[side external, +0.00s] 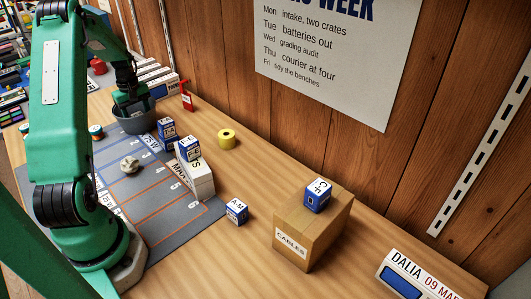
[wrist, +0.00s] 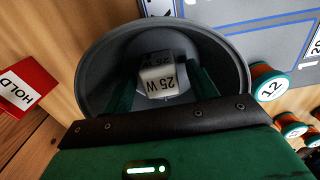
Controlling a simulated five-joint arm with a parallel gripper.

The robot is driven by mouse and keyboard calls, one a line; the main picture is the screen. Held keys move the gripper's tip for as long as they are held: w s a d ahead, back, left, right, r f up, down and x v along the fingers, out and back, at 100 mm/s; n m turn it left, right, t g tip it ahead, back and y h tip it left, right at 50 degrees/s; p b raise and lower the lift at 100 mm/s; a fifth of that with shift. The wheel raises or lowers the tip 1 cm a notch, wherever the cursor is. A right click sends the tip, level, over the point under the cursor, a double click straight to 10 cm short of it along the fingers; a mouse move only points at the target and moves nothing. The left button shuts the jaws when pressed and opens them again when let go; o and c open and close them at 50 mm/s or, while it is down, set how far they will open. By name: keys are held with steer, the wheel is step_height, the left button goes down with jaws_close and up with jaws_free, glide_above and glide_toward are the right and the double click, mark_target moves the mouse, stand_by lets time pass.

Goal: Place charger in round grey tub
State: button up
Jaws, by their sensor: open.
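The round grey tub (side external: 137,124) stands at the far end of the bench, and the wrist view looks down into it (wrist: 92,75). The charger, a pale block marked "25 W" (wrist: 158,82), is inside the tub near its floor. My gripper (wrist: 163,92) is open, its two green fingers reaching into the tub on either side of the charger. I see gaps between the fingers and the charger. In the side view my gripper (side external: 132,100) is at the tub's mouth, and the charger is hidden by the tub.
A red "HOLD" sign (wrist: 22,88) stands close beside the tub. A grey numbered mat (side external: 145,190), blue-and-white boxes (side external: 236,211), a yellow roll (side external: 227,139) and a "CABLES" carton (side external: 300,240) lie nearer.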

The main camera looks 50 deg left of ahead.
mark_target(137, 114)
step_height(137, 114, up, 12)
stand_by(0.7)
steer(key=shift+r, duration=0.1)
stand_by(0.3)
steer(key=w+d+r+m+t, duration=0.1)
steer(key=d+r+m, duration=0.25)
steer(key=d, duration=0.45)
steer(key=w+d+r+m+t+y, duration=0.15)
steer(key=d+r, duration=0.25)
steer(key=d, duration=0.4)
steer(key=w+d+r+m, duration=0.2)
steer(key=d+r+m, duration=0.2)
steer(key=d, duration=0.5)
steer(key=s+d+m+t, duration=0.1)
steer(key=s+d+m, duration=0.3)
steer(key=d, duration=0.5)
steer(key=s+d+f+m+t+h, duration=0.1)
steer(key=s+d+m+t, duration=0.1)
steer(key=s+d+m, duration=0.3)
steer(key=s+d, duration=0.2)
steer(key=d, duration=0.2)
steer(key=shift+s, duration=0.2)
